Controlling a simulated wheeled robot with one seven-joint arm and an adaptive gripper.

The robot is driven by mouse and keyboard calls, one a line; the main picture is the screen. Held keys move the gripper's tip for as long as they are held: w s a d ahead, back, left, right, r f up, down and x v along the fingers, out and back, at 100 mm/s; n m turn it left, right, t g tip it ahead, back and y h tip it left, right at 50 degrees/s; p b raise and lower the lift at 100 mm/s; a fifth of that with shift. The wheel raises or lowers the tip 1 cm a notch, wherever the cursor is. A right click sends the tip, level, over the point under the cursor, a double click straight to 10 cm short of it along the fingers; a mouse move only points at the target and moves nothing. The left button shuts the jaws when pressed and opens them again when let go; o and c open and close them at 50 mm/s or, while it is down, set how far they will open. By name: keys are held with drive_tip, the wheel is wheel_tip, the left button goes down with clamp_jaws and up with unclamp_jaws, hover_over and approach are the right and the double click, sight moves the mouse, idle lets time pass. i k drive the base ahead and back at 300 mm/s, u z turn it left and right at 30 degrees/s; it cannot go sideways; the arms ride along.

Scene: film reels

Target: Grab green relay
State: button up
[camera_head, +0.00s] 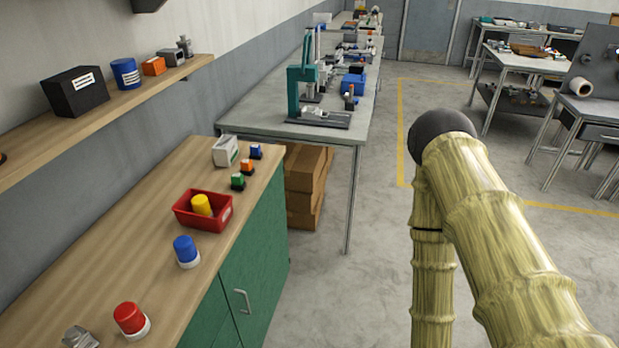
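A small relay with a green top (238,181) stands on the wooden counter (130,235) near its right edge. It is the nearest of a short row, with an orange-topped relay (247,166) just behind it and a blue-topped relay (256,151) farther back. My arm, with a bamboo-like surface, shows at the right, apart from the counter. My gripper is out of view, so what it holds cannot be seen.
A red bin (183,216) holding a yellow cylinder (201,205) is just in front of the green relay. A white box (225,150) stands behind it. Blue (186,250) and red (129,317) capped pieces stand nearer. A shelf (110,112) overhangs the left.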

sight(238, 183)
drive_tip(key=z, duration=1.5)
drive_tip(key=i, duration=1.6)
drive_tip(key=u, duration=2.6)
